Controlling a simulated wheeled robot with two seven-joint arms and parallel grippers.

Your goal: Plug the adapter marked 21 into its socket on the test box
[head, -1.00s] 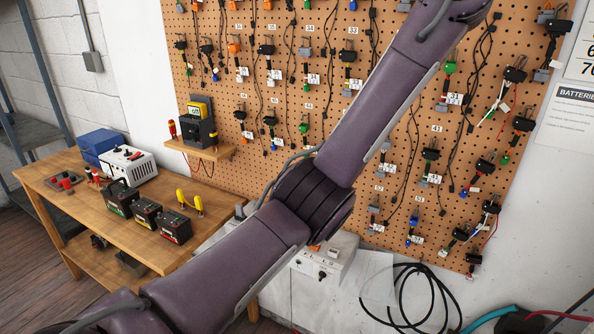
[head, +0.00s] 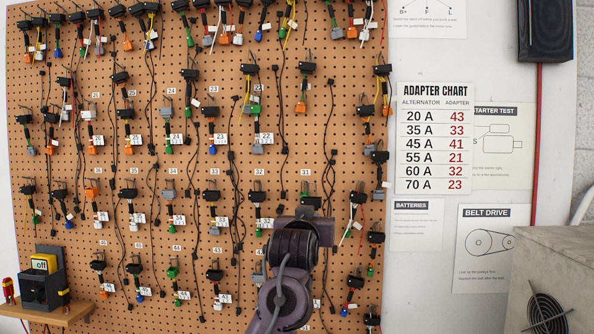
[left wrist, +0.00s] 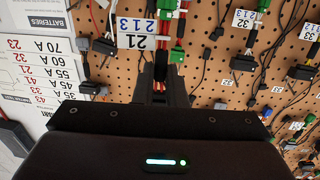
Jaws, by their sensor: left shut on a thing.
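My left gripper (left wrist: 161,76) is shut on the adapter marked 21, with dark and red wires between its fingers in the left wrist view. Its white tag (left wrist: 136,41) reads 21 and 213. A green plug (left wrist: 177,55) shows beside the fingers; I cannot tell whether it belongs to this adapter. In the head view, my left wrist (head: 295,240) is in front of the pegboard and its fingertips are hidden. My right gripper is not in view.
The pegboard (head: 145,60) is crowded with hanging adapters and dark cables around my left gripper. The adapter chart (head: 434,140) hangs to its right. The black box rests on a small wooden shelf (head: 60,318). A grey cabinet (head: 570,255) is at the lower right.

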